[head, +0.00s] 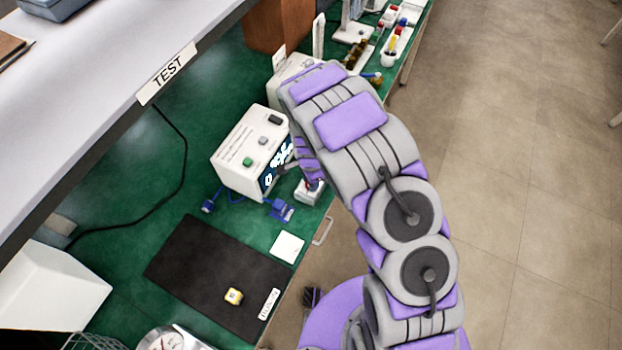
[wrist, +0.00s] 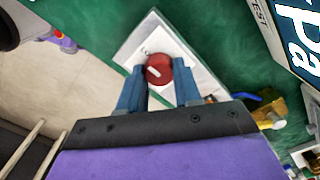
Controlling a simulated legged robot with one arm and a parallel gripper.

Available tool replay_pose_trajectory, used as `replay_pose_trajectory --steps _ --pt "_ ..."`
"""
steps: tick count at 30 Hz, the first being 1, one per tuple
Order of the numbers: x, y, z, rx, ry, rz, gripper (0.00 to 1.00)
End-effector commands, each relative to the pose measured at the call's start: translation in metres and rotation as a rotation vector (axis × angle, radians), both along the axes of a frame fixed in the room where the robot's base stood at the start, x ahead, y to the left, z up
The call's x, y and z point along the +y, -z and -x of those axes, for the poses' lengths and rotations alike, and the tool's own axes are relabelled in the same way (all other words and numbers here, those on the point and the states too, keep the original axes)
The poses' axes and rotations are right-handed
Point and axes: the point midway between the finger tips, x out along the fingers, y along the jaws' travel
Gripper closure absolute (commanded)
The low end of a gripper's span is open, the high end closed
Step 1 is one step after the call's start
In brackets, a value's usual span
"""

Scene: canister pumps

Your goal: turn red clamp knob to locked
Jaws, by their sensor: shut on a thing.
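The red clamp knob (wrist: 158,70) is round with a pale line across its top. It sits on a white base plate (wrist: 146,30) on the green bench. In the wrist view my gripper (wrist: 160,78) has its two blue fingers on either side of the knob, shut on it. In the head view the white base (head: 308,192) shows at the bench's front edge, below the pump unit. My arm hides most of the gripper and knob there. Small marks are printed beside the knob, too small to read.
A white box with buttons and a display (head: 247,150) stands close beside the knob's base. A white card (head: 287,247) lies near the bench edge. A grey shelf marked TEST (head: 166,72) overhangs the left.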

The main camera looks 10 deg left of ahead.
Motion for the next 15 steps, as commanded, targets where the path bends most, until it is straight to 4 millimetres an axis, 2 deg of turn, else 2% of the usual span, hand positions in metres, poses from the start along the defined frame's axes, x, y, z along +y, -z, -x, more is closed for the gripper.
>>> replay_pose_trajectory --steps 6,7,15 --pt "0.0018 -0.0013 -0.0017 -0.005 0.0 -0.003 0.97" --pt "0.0017 -0.0014 -0.0016 -0.005 0.0 -0.003 0.65" --pt "0.0008 -0.0006 -0.0014 -0.002 -0.001 -0.002 0.41"
